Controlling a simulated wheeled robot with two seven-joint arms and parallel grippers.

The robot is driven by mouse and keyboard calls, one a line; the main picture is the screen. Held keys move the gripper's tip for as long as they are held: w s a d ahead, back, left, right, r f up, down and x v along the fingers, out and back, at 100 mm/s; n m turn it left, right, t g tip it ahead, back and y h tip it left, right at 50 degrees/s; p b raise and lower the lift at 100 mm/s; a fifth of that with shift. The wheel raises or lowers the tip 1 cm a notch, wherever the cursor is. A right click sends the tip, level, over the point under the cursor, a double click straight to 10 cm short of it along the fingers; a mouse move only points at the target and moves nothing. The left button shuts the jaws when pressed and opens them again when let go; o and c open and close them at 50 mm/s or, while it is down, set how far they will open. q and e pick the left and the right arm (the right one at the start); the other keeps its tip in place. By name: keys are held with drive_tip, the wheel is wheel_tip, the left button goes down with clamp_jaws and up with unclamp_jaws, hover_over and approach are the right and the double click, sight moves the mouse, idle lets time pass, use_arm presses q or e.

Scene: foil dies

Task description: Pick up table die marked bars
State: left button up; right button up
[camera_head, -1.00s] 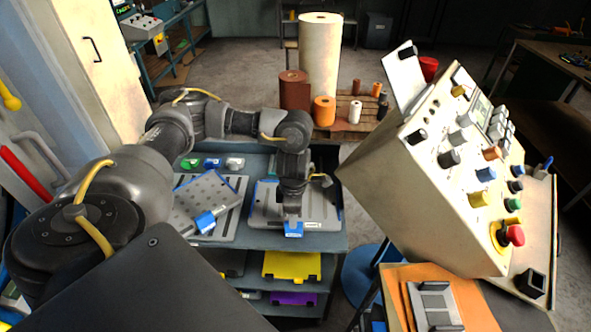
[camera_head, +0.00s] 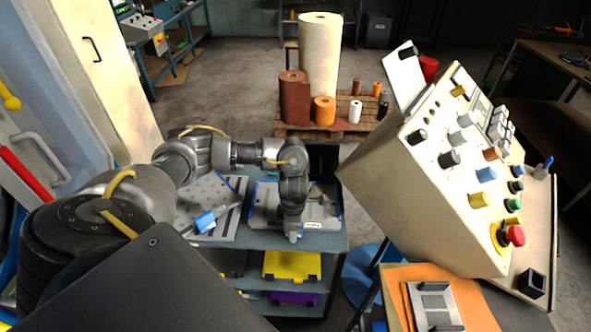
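Two grey metal dies lie on the blue-grey table. The right die (camera_head: 264,205) lies flat under my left gripper (camera_head: 293,237), with dark slots and a small label at its front edge. The left die (camera_head: 205,194) sits tilted, with dark marks and a blue handle (camera_head: 205,222); my arm hides part of it. The marks are too small to tell which die carries bars. My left gripper points down at the right die's front edge. Its fingers are too small to show whether they are open or hold anything. My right gripper is not in view.
Lower shelves hold a yellow die (camera_head: 291,265) and a purple one (camera_head: 294,298). A cream control console (camera_head: 415,170) stands close on the right. Foil rolls (camera_head: 319,55) stand on a pallet behind the table.

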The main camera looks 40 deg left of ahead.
use_arm(q)
clamp_jaws()
drive_tip(key=shift+w+r, duration=0.1)
idle(1.3)
